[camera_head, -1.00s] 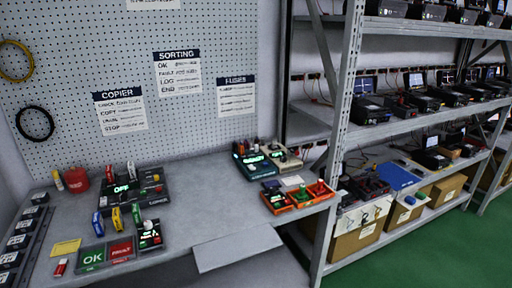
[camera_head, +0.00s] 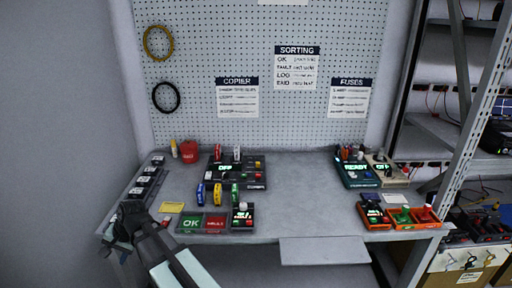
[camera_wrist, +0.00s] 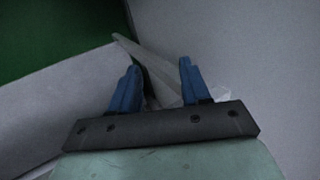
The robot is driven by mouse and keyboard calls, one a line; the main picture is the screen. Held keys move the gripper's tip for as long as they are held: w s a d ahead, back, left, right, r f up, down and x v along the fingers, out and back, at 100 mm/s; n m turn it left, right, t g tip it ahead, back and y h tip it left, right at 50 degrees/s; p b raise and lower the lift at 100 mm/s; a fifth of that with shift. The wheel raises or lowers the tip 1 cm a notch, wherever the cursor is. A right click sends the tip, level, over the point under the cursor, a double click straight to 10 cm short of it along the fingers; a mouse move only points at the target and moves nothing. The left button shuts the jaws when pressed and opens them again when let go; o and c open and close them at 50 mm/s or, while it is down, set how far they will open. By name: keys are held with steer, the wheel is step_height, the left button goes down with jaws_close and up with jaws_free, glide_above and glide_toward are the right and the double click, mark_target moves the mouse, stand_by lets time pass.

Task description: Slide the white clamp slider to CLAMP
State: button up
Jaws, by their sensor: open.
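A dark copier panel (camera_head: 251,185) with a lit "OFF" display stands at the back left of the bench. Two upright pieces with white and red parts stand at its back edge. A smaller dark box (camera_head: 242,225) with a white knob (camera_head: 242,206) stands at the front. I cannot tell which white part is the clamp slider, and no CLAMP label is legible. My gripper (camera_wrist: 158,82) is open, with two blue fingers apart and nothing between them. In the head view my arm reaches over the bench's front left corner, away from these devices.
Green OK and red FAULT trays (camera_head: 215,233) lie at the front, with several coloured upright pieces behind them. A dark rack (camera_head: 147,182) lines the left edge. Orange bins (camera_head: 401,226) stand at the right. The bench middle is clear.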

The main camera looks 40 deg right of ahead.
steer(key=w+d+r+m+t+h, duration=0.1)
steer(key=w+d+r+t, duration=0.25)
steer(key=r, duration=0.25)
steer(key=w+d+r+m+t+h, duration=0.1)
steer(key=w+d+r+t, duration=0.1)
steer(key=w+d+r, duration=0.3)
steer(key=w+d+r+n+t+h, duration=0.2)
steer(key=d+r, duration=0.5)
steer(key=w+d+r+n+t+h, duration=0.1)
steer(key=w+d+r+t, duration=0.1)
steer(key=d+r, duration=0.45)
steer(key=s+d+r+n+t+h, duration=0.25)
steer(key=s+d+r+h, duration=0.2)
steer(key=d+r, duration=0.85)
steer(key=s+d+r+n+t+h, duration=0.1)
steer(key=s+d+r+n+h, duration=0.3)
steer(key=d+r, duration=0.95)
steer(key=s+d+f+m+g+h, duration=0.1)
steer(key=d+f+m+g, duration=0.3)
steer(key=d, duration=0.5)
steer(key=d+f+m+g, duration=0.2)
steer(key=d+f, duration=0.4)
steer(key=d, duration=0.4)
steer(key=m+g+y, duration=0.7)
steer(key=m+g, duration=0.7)
steer(key=m, duration=0.6)
glide_toward(361, 152)
steer(key=shift+n, duration=0.25)
steer(key=x, duration=1)
steer(key=shift+f, duration=0.25)
